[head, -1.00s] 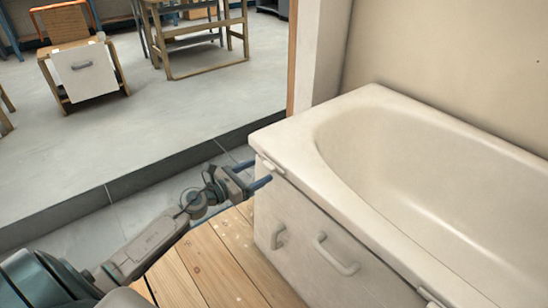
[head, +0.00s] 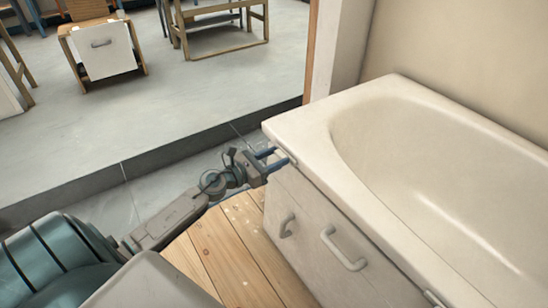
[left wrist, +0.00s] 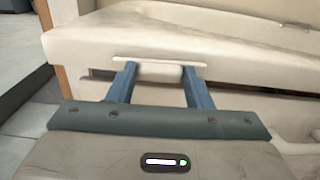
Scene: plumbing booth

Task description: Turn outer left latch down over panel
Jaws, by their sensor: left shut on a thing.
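The outer left latch (head: 285,155) is a small white piece under the bathtub's rim at its near left corner. It also shows in the left wrist view (left wrist: 160,70) as a white bar lying level between two blue fingers. My left gripper (head: 278,159) is shut on this latch, one finger at each end, and the fingers partly hide it in the head view. The white front panel (head: 308,215) stands below the rim and carries two curved handles. My right gripper is out of view.
The white bathtub (head: 400,110) fills the right side. Another latch (head: 432,298) shows under the rim at the bottom. Wooden boards (head: 232,240) lie before the panel. A chair holding a white panel (head: 104,50) and a wooden stand stand at the back left, with open grey floor between.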

